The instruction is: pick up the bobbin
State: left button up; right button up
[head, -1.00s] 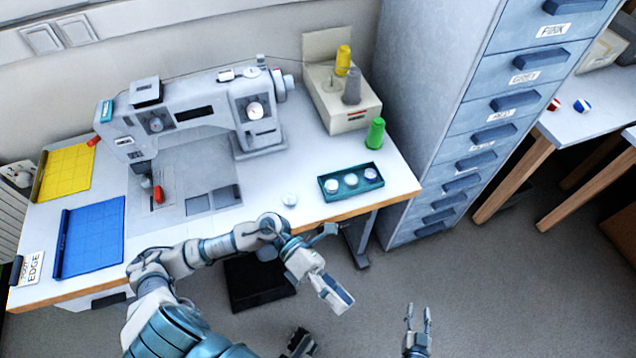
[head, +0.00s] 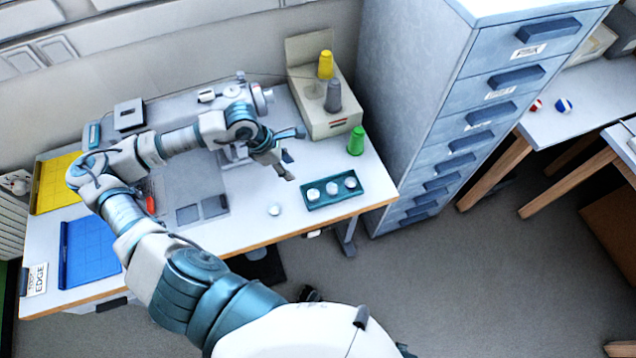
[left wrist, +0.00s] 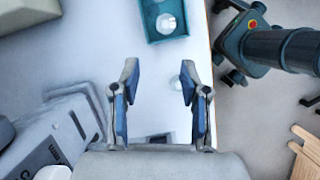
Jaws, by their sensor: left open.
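A single small pale bobbin (head: 274,209) lies on the white table near its front edge, left of the teal tray (head: 322,205). The tray holds three similar pale round pieces. My left gripper (head: 290,156) is above the table, behind and above the loose bobbin, open and empty. In the left wrist view the open fingers (left wrist: 160,66) point toward the tray, and the bobbin (left wrist: 175,82) shows between them, nearer the right finger. The gripper does not touch it. My right gripper is not in view.
The sewing machine (head: 185,118) stands behind and is partly hidden by my left arm. A green cone (head: 356,141) stands behind the tray, near a thread stand (head: 325,118). Blue (head: 90,250) and yellow (head: 57,183) mats lie left. A tall drawer cabinet (head: 415,100) stands right.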

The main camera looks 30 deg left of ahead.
pick_arm(q)
send_over(315, 195)
jog(key=a, duration=0.3)
jog(key=f, duration=0.6)
jog(key=s+f, duration=0.1)
jog(key=f, duration=0.2)
jog(key=shift+d+f, duration=0.2)
jog(key=shift+f, duration=0.5)
jog(key=x, duration=0.4)
jog(key=shift+d+f, duration=0.1)
jog(key=shift+f, duration=0.2)
jog(key=shift+d, duration=0.15)
jog(key=c, duration=0.5)
